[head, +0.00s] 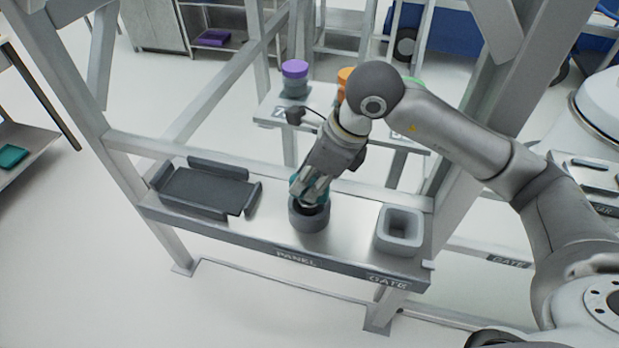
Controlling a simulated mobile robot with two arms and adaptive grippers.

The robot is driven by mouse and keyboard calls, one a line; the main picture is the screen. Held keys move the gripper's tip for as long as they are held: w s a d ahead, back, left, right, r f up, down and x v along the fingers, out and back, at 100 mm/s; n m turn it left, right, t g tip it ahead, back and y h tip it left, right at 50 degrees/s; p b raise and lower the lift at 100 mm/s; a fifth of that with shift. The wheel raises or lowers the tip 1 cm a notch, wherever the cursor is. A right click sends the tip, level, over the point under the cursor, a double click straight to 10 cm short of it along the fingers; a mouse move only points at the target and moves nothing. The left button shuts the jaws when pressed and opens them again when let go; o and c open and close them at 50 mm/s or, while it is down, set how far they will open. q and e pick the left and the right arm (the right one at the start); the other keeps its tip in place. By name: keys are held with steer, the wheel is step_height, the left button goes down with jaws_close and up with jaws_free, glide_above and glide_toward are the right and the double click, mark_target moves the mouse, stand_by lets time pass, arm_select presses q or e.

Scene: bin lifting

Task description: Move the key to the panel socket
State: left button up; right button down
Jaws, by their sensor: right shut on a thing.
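My right gripper (312,192) points down at the round grey panel socket (309,222), which stands in the middle of the metal shelf above the label PANEL. The gripper is shut on the key, which is mostly hidden by the fingers. Teal shows at the fingers, but I cannot tell which part of it is key. The fingertips are at the socket's opening. How far the key is inside the socket is hidden. My left gripper is not in view.
A square grey socket (400,230) stands at the shelf's right end above the label GATE. A dark tray (209,190) lies at the left end. Frame posts flank the shelf. Behind, a second shelf holds a purple-lidded jar (295,78) and an orange-topped item (345,76).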

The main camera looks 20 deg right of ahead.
stand_by(0.4)
steer(key=c, duration=1.1)
jaws_free()
steer(key=o, duration=0.5)
steer(key=shift+f, duration=0.1)
steer(key=shift+o, duration=0.2)
steer(key=shift+r+p, duration=2.3)
steer(key=shift+r, duration=2.25)
steer(key=shift+s+f, duration=0.1)
